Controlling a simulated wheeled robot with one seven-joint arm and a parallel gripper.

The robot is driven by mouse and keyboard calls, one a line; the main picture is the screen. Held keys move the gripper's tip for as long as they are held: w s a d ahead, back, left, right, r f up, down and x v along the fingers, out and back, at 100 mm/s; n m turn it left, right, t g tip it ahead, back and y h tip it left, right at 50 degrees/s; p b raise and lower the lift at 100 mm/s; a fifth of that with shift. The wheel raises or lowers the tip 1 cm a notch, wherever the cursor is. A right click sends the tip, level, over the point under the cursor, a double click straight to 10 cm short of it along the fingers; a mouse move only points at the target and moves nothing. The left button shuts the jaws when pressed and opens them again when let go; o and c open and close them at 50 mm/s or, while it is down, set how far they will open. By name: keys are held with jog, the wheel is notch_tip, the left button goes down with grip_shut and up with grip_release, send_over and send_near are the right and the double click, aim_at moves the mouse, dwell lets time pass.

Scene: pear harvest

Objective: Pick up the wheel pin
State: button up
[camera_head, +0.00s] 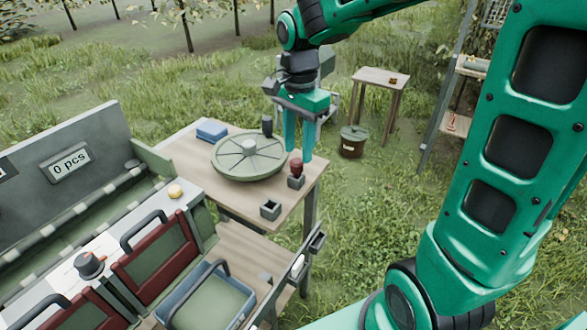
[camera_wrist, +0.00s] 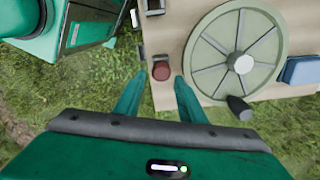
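A dark red pin-like piece (camera_head: 296,164), which I take as the wheel pin, stands upright in a small dark block (camera_head: 296,182) at the table's right edge. My gripper (camera_head: 297,154) points down above it, with its two green fingers apart and nothing visible between them. In the wrist view the red piece (camera_wrist: 161,70) shows just past and between the fingertips (camera_wrist: 154,80). I cannot tell whether the fingers touch it. The round grey-green wheel (camera_head: 248,170) lies flat on the table beside it, with a pale hub and a dark upright knob (camera_head: 267,125).
The wooden table (camera_head: 200,160) also holds a blue block (camera_head: 211,131) and an empty square socket (camera_head: 270,209). A sorting bench with red-framed crates (camera_head: 155,250) stands at the front left. Behind are a small wooden table (camera_head: 381,78), a bucket (camera_head: 352,142) and a shelf rack (camera_head: 455,100).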

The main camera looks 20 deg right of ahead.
aim_at(297, 160)
notch_tip(297, 160, down, 5)
jog(key=shift+a+r, duration=0.1)
jog(key=shift+a, duration=0.05)
jog(key=shift+c, duration=0.3)
jog(key=c, duration=0.8)
jog(key=shift+r, duration=0.15)
